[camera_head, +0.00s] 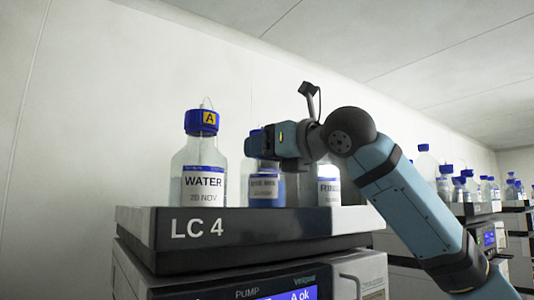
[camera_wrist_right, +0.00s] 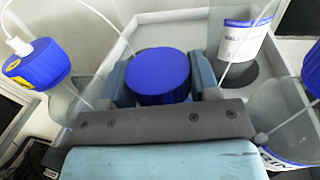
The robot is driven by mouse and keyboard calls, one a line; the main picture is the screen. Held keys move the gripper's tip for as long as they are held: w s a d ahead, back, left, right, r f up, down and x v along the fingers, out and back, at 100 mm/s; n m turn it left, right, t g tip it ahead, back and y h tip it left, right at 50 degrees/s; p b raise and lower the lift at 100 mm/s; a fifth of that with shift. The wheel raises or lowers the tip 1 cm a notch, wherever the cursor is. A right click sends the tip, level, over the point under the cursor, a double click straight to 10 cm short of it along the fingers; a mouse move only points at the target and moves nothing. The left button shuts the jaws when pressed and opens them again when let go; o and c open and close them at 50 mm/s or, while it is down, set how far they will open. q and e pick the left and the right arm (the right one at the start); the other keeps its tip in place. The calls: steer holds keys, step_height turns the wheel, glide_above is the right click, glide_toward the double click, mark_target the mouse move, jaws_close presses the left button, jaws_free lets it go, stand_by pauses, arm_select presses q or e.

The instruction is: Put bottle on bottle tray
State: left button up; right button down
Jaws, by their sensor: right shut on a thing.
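In the right wrist view the blue cap (camera_wrist_right: 158,75) sits between the two fingers (camera_wrist_right: 160,82). The bottle is upright over or in the grey bottle tray (camera_head: 270,224), marked LC 4, on top of the instrument stack. The tray's front wall hides the bottle's base, so I cannot tell whether it touches the tray floor. The tray rim (camera_wrist_right: 165,15) also shows in the wrist view. My left gripper is not in view.
A WATER bottle (camera_head: 200,172) with a yellow A tag on its cap stands at the tray's left. Another labelled bottle (camera_head: 328,188) stands to the right, partly behind my arm. Thin tubes run around the gripper. More stacks with bottles (camera_head: 468,188) stand at the far right.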

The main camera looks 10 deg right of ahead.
steer(key=shift+f, duration=0.45)
steer(key=shift+w+d+f, duration=0.1)
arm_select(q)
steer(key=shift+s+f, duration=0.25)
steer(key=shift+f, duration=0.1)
arm_select(e)
steer(key=shift+c, duration=1.8)
jaws_free()
steer(key=shift+f, duration=0.1)
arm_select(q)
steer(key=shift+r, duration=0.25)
